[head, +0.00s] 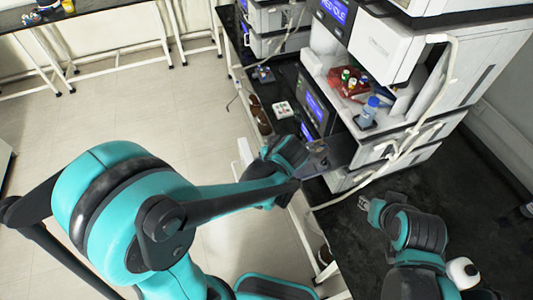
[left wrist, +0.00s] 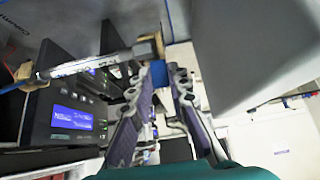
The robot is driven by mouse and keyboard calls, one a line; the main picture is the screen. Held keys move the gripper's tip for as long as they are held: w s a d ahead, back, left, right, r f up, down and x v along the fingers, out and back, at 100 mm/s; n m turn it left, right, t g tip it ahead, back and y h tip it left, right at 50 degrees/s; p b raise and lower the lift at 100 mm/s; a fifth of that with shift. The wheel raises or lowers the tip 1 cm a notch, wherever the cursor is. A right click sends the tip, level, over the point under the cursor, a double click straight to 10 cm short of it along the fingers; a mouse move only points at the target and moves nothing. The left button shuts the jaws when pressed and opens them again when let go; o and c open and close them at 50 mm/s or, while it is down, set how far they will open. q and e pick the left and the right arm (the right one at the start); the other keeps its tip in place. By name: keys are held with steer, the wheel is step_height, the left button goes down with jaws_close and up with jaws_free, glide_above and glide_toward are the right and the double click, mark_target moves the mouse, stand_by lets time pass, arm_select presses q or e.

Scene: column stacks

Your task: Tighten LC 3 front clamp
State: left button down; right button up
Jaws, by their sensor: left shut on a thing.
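In the left wrist view a shiny metal column (left wrist: 92,62) runs slantwise between two tan clamps. One clamp (left wrist: 149,46) is at its right end, just beyond my fingertips; the other (left wrist: 22,71) is at the left. My left gripper (left wrist: 167,82) is shut on a small blue part (left wrist: 159,74) below the right-hand clamp. The fingers hide part of it. In the head view my left gripper (head: 318,158) is beside the instrument stack, and the clamp cannot be made out. My right gripper (head: 372,208) is over the black bench; its finger gap is unclear.
An instrument with a lit blue screen (left wrist: 72,117) stands left of my left gripper. A large grey panel (left wrist: 235,45) is close on the right. In the head view a red tray (head: 347,84) and blue-capped bottle (head: 368,111) sit on the stack, with tubing (head: 440,100) alongside.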

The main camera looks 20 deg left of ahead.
arm_select(q)
steer(key=s+f+t+y+b, duration=0.1)
steer(key=t+b, duration=0.1)
steer(key=b, duration=0.3)
steer(key=s+d+f+t+y+b, duration=0.1)
steer(key=t+y+b, duration=0.1)
steer(key=b, duration=0.4)
steer(key=s+d+f+t+y+b, duration=0.1)
steer(key=t+y+b, duration=0.1)
steer(key=b, duration=0.4)
steer(key=shift+s+t, duration=0.15)
steer(key=shift+t, duration=0.75)
steer(key=shift+d+t+y+b, duration=0.1)
steer(key=shift+t+y+b, duration=0.35)
steer(key=shift+b, duration=0.4)
steer(key=shift+r, duration=0.1)
steer(key=c, duration=1.4)
jaws_free()
steer(key=shift+c, duration=0.2)
steer(key=shift+s, duration=0.1)
steer(key=v, duration=1.2)
